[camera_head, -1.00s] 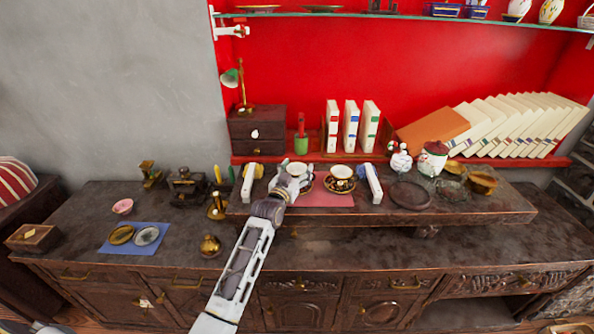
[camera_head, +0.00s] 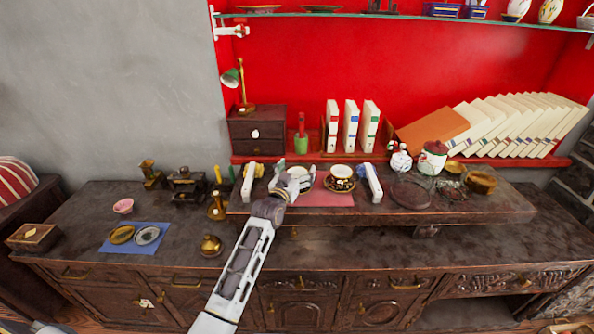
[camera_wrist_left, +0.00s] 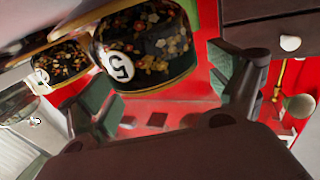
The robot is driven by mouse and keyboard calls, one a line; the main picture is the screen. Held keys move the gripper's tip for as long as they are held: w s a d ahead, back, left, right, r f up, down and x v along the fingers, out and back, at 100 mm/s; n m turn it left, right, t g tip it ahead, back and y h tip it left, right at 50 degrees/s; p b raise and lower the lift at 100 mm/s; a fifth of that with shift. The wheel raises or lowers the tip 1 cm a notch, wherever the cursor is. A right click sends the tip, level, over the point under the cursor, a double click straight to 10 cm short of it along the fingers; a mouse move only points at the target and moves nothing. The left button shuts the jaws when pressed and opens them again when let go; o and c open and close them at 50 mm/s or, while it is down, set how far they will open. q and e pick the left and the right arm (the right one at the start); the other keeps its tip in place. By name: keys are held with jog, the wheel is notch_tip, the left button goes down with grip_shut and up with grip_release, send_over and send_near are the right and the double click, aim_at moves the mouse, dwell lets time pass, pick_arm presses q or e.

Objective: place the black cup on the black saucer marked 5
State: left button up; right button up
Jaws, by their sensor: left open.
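A black floral cup (camera_wrist_left: 172,58) with a gold rim and a white disc reading 5 is between the spread fingers of my left gripper (camera_wrist_left: 160,85) in the left wrist view. In the head view its pale inside (camera_head: 298,171) shows just beyond my left gripper (camera_head: 291,186), which is open. A second black cup (camera_head: 342,171) stands to the right on a black and gold saucer (camera_head: 341,187). Part of another black floral piece (camera_wrist_left: 62,62) shows at the left of the wrist view; its mark is unreadable. Any saucer under the nearer cup is hidden. My right gripper is out of view.
White upright pieces (camera_head: 249,183) and (camera_head: 373,184) flank the cups on the raised wooden shelf (camera_head: 460,209). A pink mat (camera_head: 322,199) lies between them. A drawer box (camera_head: 256,129) and binders (camera_head: 350,128) stand behind. The lower counter's front is mostly clear.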

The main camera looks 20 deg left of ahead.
pick_arm(q)
jog(key=shift+d+f, duration=0.1)
jog(key=shift+f, duration=0.6)
jog(key=shift+r, duration=0.4)
jog(key=shift+s+a+r, duration=0.1)
jog(key=shift+s+r, duration=0.05)
jog(key=shift+s, duration=0.6)
jog(key=shift+s+a+r, duration=0.1)
jog(key=shift+s, duration=0.6)
jog(key=shift+s+a+r+p, duration=0.1)
jog(key=shift+s+a, duration=0.05)
jog(key=shift+s, duration=1.35)
jog(key=shift+s+a+r+p, duration=0.1)
jog(key=shift+s+a, duration=0.05)
jog(key=shift+s, duration=1.3)
jog(key=shift+s+a+p, duration=0.1)
jog(key=shift+s+a, duration=0.05)
jog(key=shift+s, duration=1.35)
